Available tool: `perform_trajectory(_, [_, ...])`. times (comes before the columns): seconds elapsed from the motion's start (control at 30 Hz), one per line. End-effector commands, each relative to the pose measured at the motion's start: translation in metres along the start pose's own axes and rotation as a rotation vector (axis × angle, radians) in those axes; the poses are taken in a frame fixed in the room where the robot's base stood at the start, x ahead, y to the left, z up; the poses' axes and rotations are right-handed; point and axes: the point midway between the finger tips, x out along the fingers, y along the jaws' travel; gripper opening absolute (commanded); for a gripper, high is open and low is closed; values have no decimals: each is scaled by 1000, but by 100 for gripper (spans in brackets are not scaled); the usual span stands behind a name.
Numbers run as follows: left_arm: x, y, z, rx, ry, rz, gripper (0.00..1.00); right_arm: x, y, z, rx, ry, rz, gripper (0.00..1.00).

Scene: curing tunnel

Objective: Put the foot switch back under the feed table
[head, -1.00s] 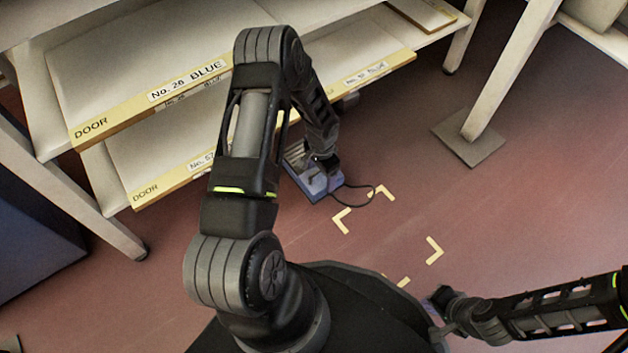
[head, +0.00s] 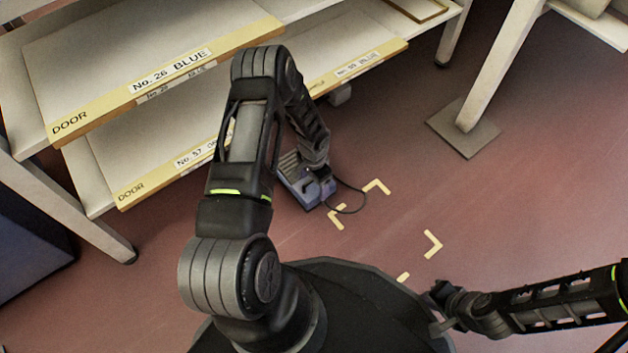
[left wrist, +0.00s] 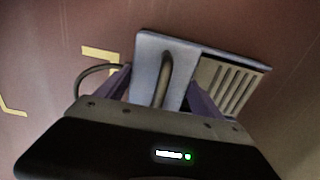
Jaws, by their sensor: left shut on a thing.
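The foot switch (head: 307,196) is a blue-grey box with a ribbed pale pedal and a dark cable. It is at or just above the floor, beside the yellow corner marks; I cannot tell whether it touches the floor. My left gripper (head: 316,178) reaches down and is shut on it. In the left wrist view the foot switch (left wrist: 150,48) lies between and beyond the fingers, with a curved handle in the middle. The feed table (head: 100,92), with labelled shelf boards, stands to the left and behind it. My right gripper (head: 440,312) is low at right; its jaw state is unclear.
Yellow corner marks (head: 433,243) outline a patch of clear floor right of the foot switch. A table leg (head: 100,232) stands at left, and another leg with a square foot plate (head: 463,132) at upper right. A dark blue box (head: 25,255) is at far left.

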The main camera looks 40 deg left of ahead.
Motion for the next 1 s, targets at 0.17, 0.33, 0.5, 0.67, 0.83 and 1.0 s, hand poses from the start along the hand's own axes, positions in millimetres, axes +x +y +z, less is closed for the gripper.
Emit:
perform_trajectory(0.17, [9,-2,-2,-1,4,-3,4,4,2,-1,0,1,-1,0])
perform_trajectory(0.33, [8,-2,-2,-1,4,-3,4,4,1,-1,1,1,-1,0])
perform_trajectory(0.5, [12,-1,-2,-1,4,-2,4,7,3,-1,1,1,-1,0])
perform_trajectory(0.67, [12,0,0,-1,1,-1,89,6,2,-1,1,1,-1,0])
perform_trajectory(0.83, [12,0,0,-1,1,-1,99,6,2,-1,1,1,-1,0])
perform_trajectory(1.0, [12,0,0,-1,1,0,99,6,2,-1,1,1,-1,0])
